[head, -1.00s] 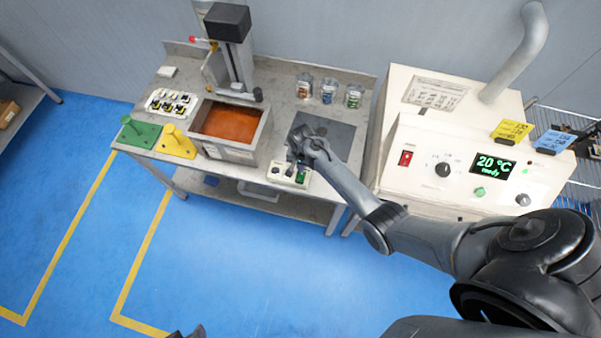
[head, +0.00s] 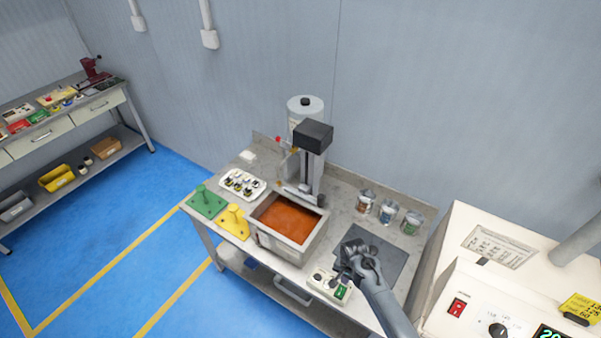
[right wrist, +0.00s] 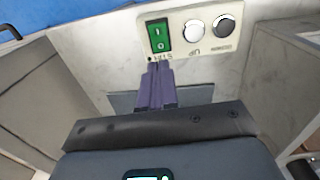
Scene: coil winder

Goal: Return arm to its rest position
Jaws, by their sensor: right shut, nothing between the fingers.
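My right arm (head: 385,305) comes in from the lower right in the head view and reaches over the table. My right gripper (head: 343,277) is shut and empty, just above or beside a small cream control box at the table's front edge. In the right wrist view the closed fingertips (right wrist: 155,68) point at the control box (right wrist: 185,57), just below its green rocker switch (right wrist: 158,36). Whether they touch the box, I cannot tell. My left gripper is not in view.
An orange-filled tank (head: 288,222) with a vertical lift (head: 312,165) stands left of my gripper. Green (head: 207,201) and yellow (head: 233,220) stands and a tray of small parts (head: 243,184) are further left. Cans (head: 387,211) stand behind. A white oven-like machine (head: 480,270) is at right.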

